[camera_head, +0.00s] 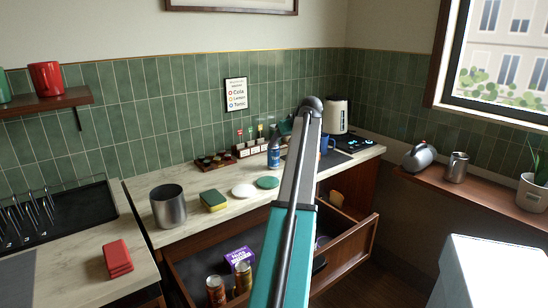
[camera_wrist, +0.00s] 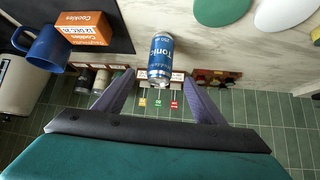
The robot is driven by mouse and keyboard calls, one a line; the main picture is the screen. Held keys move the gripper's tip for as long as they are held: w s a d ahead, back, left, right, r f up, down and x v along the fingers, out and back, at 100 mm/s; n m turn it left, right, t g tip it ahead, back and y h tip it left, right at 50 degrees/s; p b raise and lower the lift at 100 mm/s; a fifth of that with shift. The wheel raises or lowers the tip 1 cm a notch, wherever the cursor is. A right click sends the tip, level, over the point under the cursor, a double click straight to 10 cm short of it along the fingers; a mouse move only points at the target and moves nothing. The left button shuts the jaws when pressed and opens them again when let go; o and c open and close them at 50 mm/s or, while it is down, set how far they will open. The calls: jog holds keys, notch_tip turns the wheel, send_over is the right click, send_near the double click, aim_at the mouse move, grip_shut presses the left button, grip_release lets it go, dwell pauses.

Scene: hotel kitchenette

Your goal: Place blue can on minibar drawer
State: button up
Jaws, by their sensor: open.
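The blue can (camera_head: 274,152) stands upright toward the back of the counter, just left of my arm. In the wrist view the blue can (camera_wrist: 160,55), labelled Tonic, appears between and beyond the fingertips of my gripper (camera_wrist: 159,77). My gripper is open, with a gap visible on each side of the can. In the head view my gripper is mostly hidden behind my arm. The minibar drawer (camera_head: 352,246) is pulled open below the counter. It holds a purple nuts box (camera_head: 239,257) and cans (camera_head: 216,290); my arm hides part of it.
A blue mug (camera_wrist: 46,48) and an orange cookies box (camera_wrist: 85,30) stand near the can. A divided wooden tray (camera_head: 216,160) lies left of it. A green coaster (camera_head: 268,182), white coaster (camera_head: 244,190), sponge (camera_head: 213,200) and steel canister (camera_head: 168,205) occupy the counter's front.

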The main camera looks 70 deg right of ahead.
aim_at(273, 152)
jog(key=shift+x, duration=2.9)
jog(key=shift+w+d, duration=0.1)
jog(key=shift+p+x, duration=0.45)
jog(key=shift+x, duration=2.05)
jog(key=c, duration=1.5)
jog(key=shift+o, duration=0.2)
jog(key=shift+r, duration=0.15)
